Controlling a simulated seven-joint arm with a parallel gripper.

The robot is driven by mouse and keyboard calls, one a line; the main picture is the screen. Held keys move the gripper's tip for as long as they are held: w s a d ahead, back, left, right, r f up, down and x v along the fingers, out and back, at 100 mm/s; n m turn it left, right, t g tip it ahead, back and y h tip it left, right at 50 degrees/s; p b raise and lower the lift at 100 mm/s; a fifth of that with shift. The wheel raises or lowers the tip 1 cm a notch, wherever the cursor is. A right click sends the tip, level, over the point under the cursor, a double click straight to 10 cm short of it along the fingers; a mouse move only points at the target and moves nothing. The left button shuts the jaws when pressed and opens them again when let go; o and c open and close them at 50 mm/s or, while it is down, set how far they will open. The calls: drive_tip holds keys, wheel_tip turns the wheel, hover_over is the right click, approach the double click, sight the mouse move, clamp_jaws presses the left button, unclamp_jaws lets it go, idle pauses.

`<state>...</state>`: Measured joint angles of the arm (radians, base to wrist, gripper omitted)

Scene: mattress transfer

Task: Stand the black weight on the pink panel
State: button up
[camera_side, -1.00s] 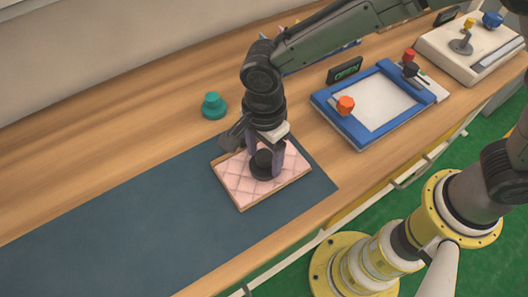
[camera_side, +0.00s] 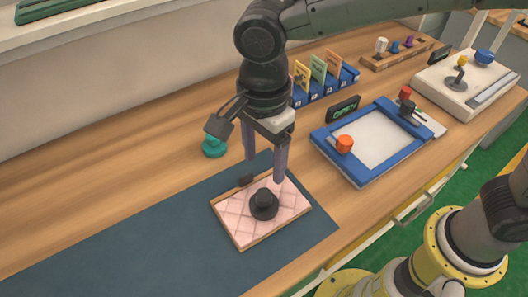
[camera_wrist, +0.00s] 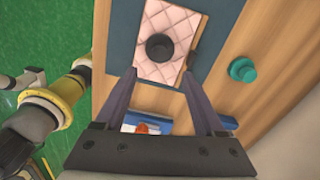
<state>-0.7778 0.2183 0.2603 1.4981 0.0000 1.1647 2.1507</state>
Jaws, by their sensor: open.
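The black weight (camera_side: 264,204) stands upright on the pink quilted panel (camera_side: 236,217), near its middle, in the side view. The wrist view also shows the black weight (camera_wrist: 160,47) on the pink panel (camera_wrist: 176,18). My gripper (camera_side: 265,168) is open and empty above the panel, its fingers apart and clear of the weight. In the wrist view my gripper (camera_wrist: 158,74) has its two fingers spread, with the weight beyond the gap between them. The panel lies on a dark blue mat (camera_side: 120,240).
A teal knobbed piece (camera_side: 214,149) stands behind the mat, partly hidden by my wrist. A small dark block (camera_side: 246,180) is at the panel's back edge. A blue-framed tray (camera_side: 352,171) with an orange knob (camera_side: 344,144) is to the right. The mat's left is clear.

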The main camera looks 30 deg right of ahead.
drive_tip(key=shift+r, duration=0.45)
drive_tip(key=s+d+r+n+t+y, duration=0.1)
drive_tip(key=d+r+n, duration=0.2)
drive_tip(key=d, duration=0.5)
drive_tip(key=s+d+r+n+t, duration=0.1)
drive_tip(key=d+r+n, duration=0.25)
drive_tip(key=d, duration=0.55)
drive_tip(key=s+d+f+n+t+h, duration=0.1)
drive_tip(key=s+d+f+n+t, duration=0.1)
drive_tip(key=s+d+n, duration=0.7)
drive_tip(key=s+d+t, duration=0.1)
drive_tip(key=s+d, duration=0.2)
drive_tip(key=d, duration=0.1)
drive_tip(key=shift+f+t, duration=0.25)
drive_tip(key=shift+t, duration=0.05)
